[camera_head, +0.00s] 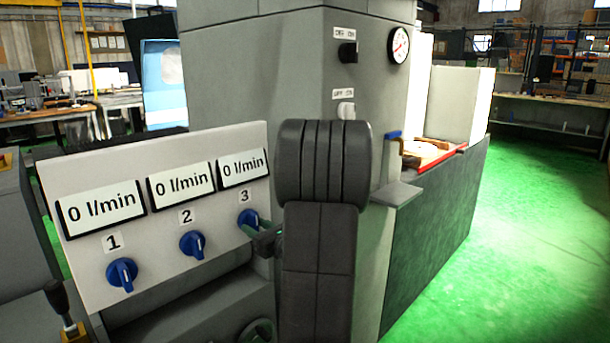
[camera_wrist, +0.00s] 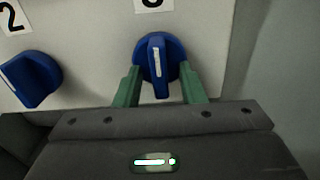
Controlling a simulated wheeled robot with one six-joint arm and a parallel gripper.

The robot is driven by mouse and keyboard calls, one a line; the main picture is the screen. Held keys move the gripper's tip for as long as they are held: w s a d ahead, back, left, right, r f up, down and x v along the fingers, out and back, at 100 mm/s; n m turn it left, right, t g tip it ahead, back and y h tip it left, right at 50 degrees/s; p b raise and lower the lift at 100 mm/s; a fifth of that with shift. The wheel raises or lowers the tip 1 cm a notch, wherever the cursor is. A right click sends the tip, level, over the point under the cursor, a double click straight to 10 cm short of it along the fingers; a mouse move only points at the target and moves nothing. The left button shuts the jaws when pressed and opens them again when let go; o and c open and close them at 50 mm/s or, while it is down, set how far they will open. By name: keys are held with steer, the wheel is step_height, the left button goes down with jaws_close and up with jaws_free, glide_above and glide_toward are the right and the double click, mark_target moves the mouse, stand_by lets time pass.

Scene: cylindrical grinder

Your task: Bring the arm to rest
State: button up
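My gripper (camera_wrist: 160,80) is at the blue knob 3 (camera_wrist: 157,58) on the flow panel. Its two green fingers stand apart, one on each side of the knob, with a gap to the knob's narrow grip ridge. Whether the fingertips touch the knob's round rim is hard to tell. In the head view my gripper (camera_head: 266,238) is partly hidden by my own dark arm, just below knob 3 (camera_head: 247,218). The knob's white mark points nearly straight up in the wrist view.
The white panel (camera_head: 75,262) also carries knob 1 (camera_head: 122,274) and knob 2 (camera_head: 192,244); all three displays read 0 l/min. The grey machine column (camera_head: 255,75) with switches and a gauge (camera_head: 398,45) rises behind my arm. Green floor (camera_head: 520,230) is clear at right.

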steer(key=p+v, duration=0.1)
steer(key=v, duration=1.3)
steer(key=b+x, duration=0.1)
steer(key=x, duration=1.3)
steer(key=shift+f+n+b, duration=0.25)
steer(key=shift+n+b, duration=0.15)
steer(key=shift+b, duration=0.25)
steer(key=n+b, duration=0.2)
steer(key=shift+w+n, duration=0.1)
steer(key=shift+n, duration=0.3)
steer(key=n+b, duration=0.2)
steer(key=shift+d+r+n+b, duration=0.1)
steer(key=shift+n+b, duration=0.2)
steer(key=shift+r+n+b, duration=0.2)
steer(key=shift+n+b, duration=0.15)
steer(key=shift+n, duration=0.35)
